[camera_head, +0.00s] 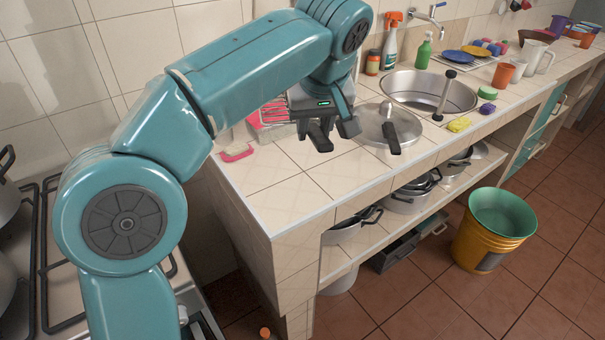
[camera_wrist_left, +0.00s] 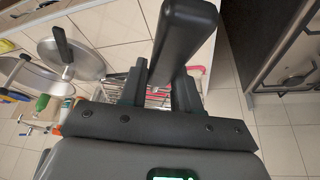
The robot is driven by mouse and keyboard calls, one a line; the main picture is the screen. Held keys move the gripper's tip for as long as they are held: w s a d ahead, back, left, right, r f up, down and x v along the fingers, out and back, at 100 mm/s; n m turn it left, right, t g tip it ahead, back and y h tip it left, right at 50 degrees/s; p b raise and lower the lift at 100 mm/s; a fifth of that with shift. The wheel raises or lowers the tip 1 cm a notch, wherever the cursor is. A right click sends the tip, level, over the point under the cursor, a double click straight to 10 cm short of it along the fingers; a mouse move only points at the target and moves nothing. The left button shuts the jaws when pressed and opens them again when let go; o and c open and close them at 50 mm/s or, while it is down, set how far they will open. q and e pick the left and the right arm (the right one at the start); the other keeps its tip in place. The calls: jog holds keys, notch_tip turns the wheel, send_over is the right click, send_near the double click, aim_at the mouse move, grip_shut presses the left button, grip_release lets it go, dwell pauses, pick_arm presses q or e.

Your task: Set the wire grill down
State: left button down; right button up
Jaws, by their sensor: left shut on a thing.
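My left gripper (camera_head: 322,138) is over the near-left part of the tiled counter, pointing down, shut on the wire grill's black handle. In the left wrist view the handle (camera_wrist_left: 186,38) rises between the two fingers. The grill's thin metal wires (camera_head: 274,111) show just left of the gripper, in front of something pink. The wires (camera_wrist_left: 158,96) also show behind the fingers in the wrist view. The gripper hides much of the grill. I cannot tell whether it touches the counter. My right gripper is in neither view.
A pot lid (camera_head: 376,120) with a black handle lies just right of the gripper, near the sink (camera_head: 430,90). A red-edged item (camera_head: 237,153) lies at the counter's left. The front-left tiles (camera_head: 300,190) are clear. A stove (camera_head: 55,255) is at left.

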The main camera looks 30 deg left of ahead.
pick_arm(q)
jog(key=shift+s+f, duration=0.1)
jog(key=shift+s, duration=0.05)
notch_tip(320, 180, down, 19)
jog(key=b, duration=0.4)
jog(key=shift+s+d+b, duration=0.1)
jog(key=shift+b, duration=0.3)
jog(key=shift+f, duration=0.25)
jog(key=shift+r, duration=0.1)
jog(key=c, duration=0.8)
grip_release()
